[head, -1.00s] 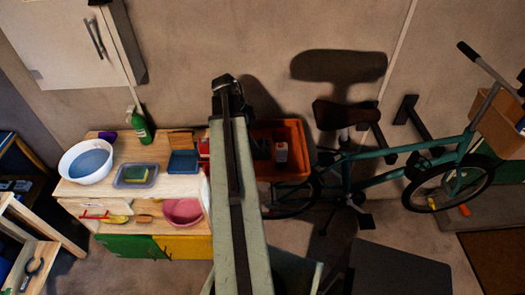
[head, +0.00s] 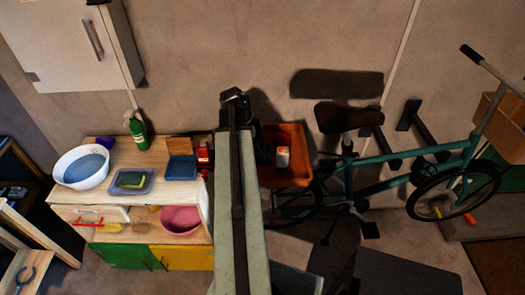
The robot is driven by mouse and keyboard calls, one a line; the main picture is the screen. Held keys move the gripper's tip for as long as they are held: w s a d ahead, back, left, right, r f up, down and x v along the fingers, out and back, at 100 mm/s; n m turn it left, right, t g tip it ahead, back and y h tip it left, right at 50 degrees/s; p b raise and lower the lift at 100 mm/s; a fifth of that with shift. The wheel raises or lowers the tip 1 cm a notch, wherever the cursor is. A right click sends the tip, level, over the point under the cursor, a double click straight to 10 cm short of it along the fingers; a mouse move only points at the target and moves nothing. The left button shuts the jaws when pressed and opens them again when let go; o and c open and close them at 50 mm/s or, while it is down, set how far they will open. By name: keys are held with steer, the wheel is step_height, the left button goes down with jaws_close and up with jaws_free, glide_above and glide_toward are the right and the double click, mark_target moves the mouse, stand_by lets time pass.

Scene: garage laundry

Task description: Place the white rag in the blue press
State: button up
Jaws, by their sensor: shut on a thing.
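A small blue square object (head: 181,168), which may be the blue press, sits on the wooden bench top with a brown wooden piece (head: 179,145) behind it. I cannot make out a white rag in the current head view. My own pale arm link stands upright through the middle of the picture and hides what is behind it. My gripper's fingertips cannot be seen, so neither its place nor what it holds shows.
The bench (head: 115,200) holds a white basin (head: 67,178), a tray with a sponge (head: 132,181), a green bottle (head: 138,130) and a red object (head: 204,154). A pink bowl (head: 181,220) is on the shelf below. An orange crate (head: 290,175) and a bicycle (head: 385,160) stand right.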

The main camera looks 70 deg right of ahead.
steer(key=shift+r, duration=0.1)
step_height(320, 180, up, 18)
steer(key=p, duration=1.8)
